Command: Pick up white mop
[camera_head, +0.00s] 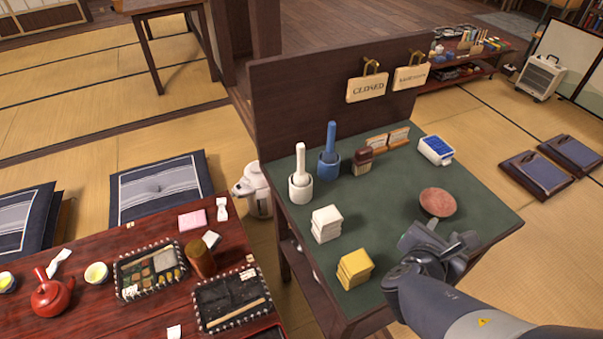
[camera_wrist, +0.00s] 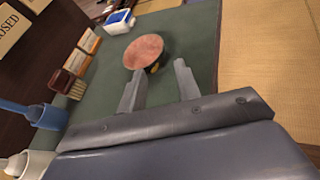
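The white mop (camera_head: 300,165) has a pale upright handle and stands in a white cup-like holder at the left side of the green-topped table (camera_head: 400,235). White parts of it also show at the lower left edge of the wrist view (camera_wrist: 18,165), mostly cut off. My gripper (camera_head: 445,238) is over the right front part of the table, well to the right of the white mop. In the wrist view my gripper (camera_wrist: 160,72) has its two fingers spread apart with nothing between them. A reddish-brown round object (camera_head: 437,202) lies just beyond the fingertips.
A blue mop (camera_head: 330,150) in a blue holder stands right beside the white one. White blocks (camera_head: 326,223), yellow blocks (camera_head: 354,268), a brown brush (camera_head: 362,161) and a blue-and-white box (camera_head: 435,150) are on the table. A dark upright panel (camera_head: 300,100) closes the back.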

